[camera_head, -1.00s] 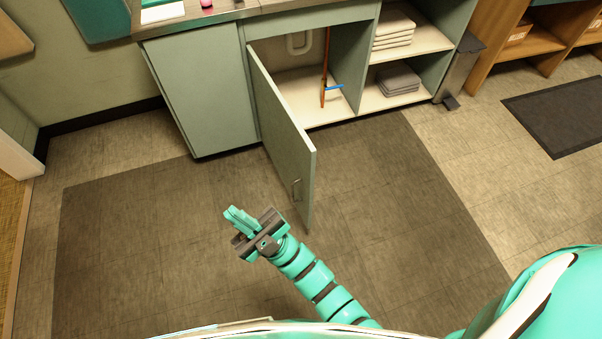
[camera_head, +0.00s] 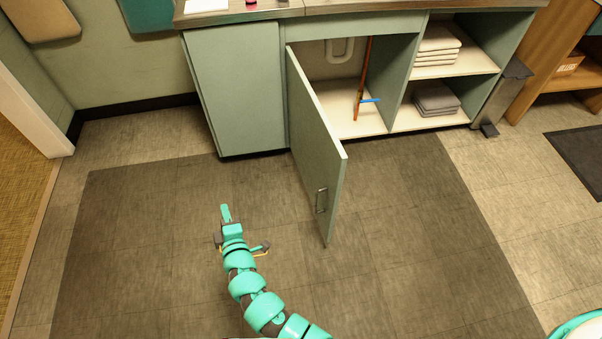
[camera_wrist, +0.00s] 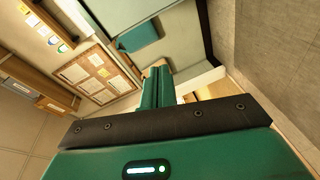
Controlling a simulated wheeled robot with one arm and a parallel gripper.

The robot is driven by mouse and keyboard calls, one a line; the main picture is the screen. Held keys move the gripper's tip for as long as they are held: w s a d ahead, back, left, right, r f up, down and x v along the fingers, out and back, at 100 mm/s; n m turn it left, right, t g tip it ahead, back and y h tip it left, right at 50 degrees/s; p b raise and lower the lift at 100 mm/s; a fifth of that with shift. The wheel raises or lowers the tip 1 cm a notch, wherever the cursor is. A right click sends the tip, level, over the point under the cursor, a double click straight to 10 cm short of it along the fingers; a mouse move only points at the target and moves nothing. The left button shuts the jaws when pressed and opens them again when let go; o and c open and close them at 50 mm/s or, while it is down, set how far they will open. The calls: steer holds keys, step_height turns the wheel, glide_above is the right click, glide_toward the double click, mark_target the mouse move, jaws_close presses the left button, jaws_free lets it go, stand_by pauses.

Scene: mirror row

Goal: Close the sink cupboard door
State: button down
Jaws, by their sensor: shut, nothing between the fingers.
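The sink cupboard door (camera_head: 318,150) is a grey-green panel that stands wide open, swung out from the cupboard toward me. Its metal handle (camera_head: 321,200) is near the lower free edge. The open sink cupboard (camera_head: 330,88) shows a pale floor, a white pipe and a red-brown stick with a blue crosspiece. My gripper (camera_head: 226,214) is shut and empty over the dark mat, left of the door and apart from it. In the wrist view the shut fingers (camera_wrist: 157,88) point away from the door, which I cannot make out there.
A closed cabinet front (camera_head: 237,90) is left of the opening. Shelves with folded towels (camera_head: 437,98) and a grey bin (camera_head: 502,95) stand to the right. The dark floor mat (camera_head: 150,250) around my gripper is clear.

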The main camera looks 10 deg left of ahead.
steer(key=w+d+m+t+h, duration=0.2)
steer(key=w+d+h, duration=0.1)
steer(key=d+h, duration=0.3)
steer(key=m+h, duration=0.5)
steer(key=h, duration=0.3)
glide_toward(334, 164)
steer(key=w+a, duration=0.1)
steer(key=w, duration=0.3)
steer(key=shift+w+d, duration=0.35)
steer(key=shift+d, duration=0.4)
steer(key=shift+w+d, duration=0.35)
steer(key=shift+d, duration=0.4)
steer(key=shift+d, duration=0.1)
